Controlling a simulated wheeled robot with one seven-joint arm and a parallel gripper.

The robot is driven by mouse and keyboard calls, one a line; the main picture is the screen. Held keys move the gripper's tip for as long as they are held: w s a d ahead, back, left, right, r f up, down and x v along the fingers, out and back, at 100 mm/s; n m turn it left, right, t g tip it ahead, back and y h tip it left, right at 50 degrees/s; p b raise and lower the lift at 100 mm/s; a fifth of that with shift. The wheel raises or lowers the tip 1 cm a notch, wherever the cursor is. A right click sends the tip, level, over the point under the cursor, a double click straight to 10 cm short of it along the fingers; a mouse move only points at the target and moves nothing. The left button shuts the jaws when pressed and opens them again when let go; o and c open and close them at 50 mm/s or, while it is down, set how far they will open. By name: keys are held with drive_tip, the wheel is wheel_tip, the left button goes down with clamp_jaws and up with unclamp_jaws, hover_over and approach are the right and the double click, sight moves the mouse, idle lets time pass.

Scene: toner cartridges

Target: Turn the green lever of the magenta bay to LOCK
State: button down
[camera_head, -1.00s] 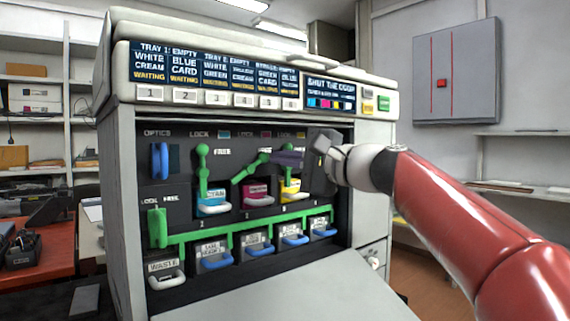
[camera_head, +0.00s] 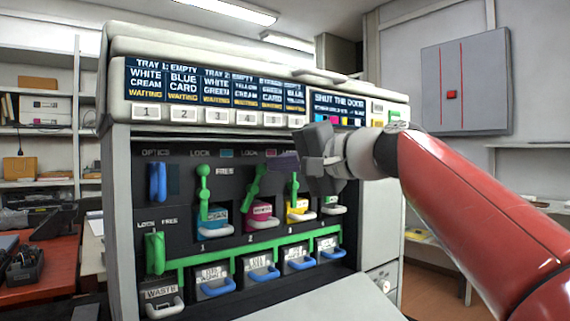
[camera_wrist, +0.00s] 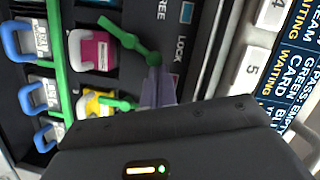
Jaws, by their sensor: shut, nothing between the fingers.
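The magenta bay (camera_head: 261,212) is second from the left in the open row of bays. Its green lever (camera_head: 257,184) leans up and to the right, short of upright. In the wrist view the lever (camera_wrist: 130,42) slants with its knob close to my fingertips, near the LOCK lettering. My gripper (camera_head: 284,162) is shut and empty, its purplish fingers at the right side of the knob. In the wrist view the fingers (camera_wrist: 157,88) overlap or touch the knob; I cannot tell which. The exact contact is hidden in the head view.
The cyan bay's lever (camera_head: 203,190) stands upright to the left. The yellow bay's lever (camera_head: 294,190) is close on the right, under my gripper. A green rail (camera_head: 240,248) crosses below, over several blue-handled boxes. The display panel (camera_head: 215,84) overhangs above.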

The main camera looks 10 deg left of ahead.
drive_tip(key=shift+s+a+r+n+h, duration=0.3)
drive_tip(key=shift+a+n+h, duration=0.1)
drive_tip(key=shift+n, duration=0.5)
drive_tip(key=shift+s+p, duration=0.15)
drive_tip(key=shift+p, duration=0.15)
drive_tip(key=shift+r, duration=0.1)
